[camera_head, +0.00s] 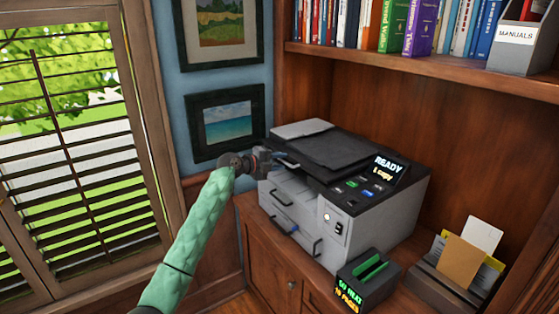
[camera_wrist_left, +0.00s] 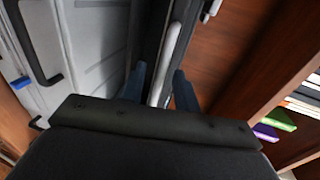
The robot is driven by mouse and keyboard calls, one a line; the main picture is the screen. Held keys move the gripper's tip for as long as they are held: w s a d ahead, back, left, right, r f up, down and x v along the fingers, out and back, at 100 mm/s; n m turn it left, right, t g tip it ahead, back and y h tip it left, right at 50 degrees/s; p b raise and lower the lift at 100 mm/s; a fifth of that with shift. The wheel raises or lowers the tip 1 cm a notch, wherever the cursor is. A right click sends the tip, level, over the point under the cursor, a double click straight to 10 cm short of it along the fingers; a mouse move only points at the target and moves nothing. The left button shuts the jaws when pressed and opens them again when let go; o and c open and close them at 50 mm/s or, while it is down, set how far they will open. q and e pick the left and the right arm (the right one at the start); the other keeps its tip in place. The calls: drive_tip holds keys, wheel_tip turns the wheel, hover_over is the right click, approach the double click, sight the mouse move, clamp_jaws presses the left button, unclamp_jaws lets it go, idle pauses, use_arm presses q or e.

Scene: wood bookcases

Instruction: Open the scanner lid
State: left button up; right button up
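The scanner (camera_head: 340,185) is a grey and black printer-like machine on the wooden cabinet top, its panel reading "READY 1 copy". Its dark lid (camera_head: 325,150) lies flat and closed on top. My left gripper (camera_head: 284,162) is at the lid's left front edge, coming in from the left. In the left wrist view its two blue-grey fingers (camera_wrist_left: 160,88) stand apart, with a light grey bar (camera_wrist_left: 172,58) running between them. A gap shows beside the bar; contact is hard to tell. The fingertips are small and partly hidden in the head view. My right gripper is not in view.
A black device with a green slot (camera_head: 368,278) stands in front of the scanner. A letter holder (camera_head: 450,285) stands at the right. A shelf (camera_head: 420,68) with books overhangs behind. A shuttered window (camera_head: 75,150) and framed pictures (camera_head: 226,122) are at the left.

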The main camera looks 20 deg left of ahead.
use_arm(q)
drive_tip(key=shift+w+d, duration=0.1)
clamp_jaws()
drive_tip(key=shift+r, duration=0.1)
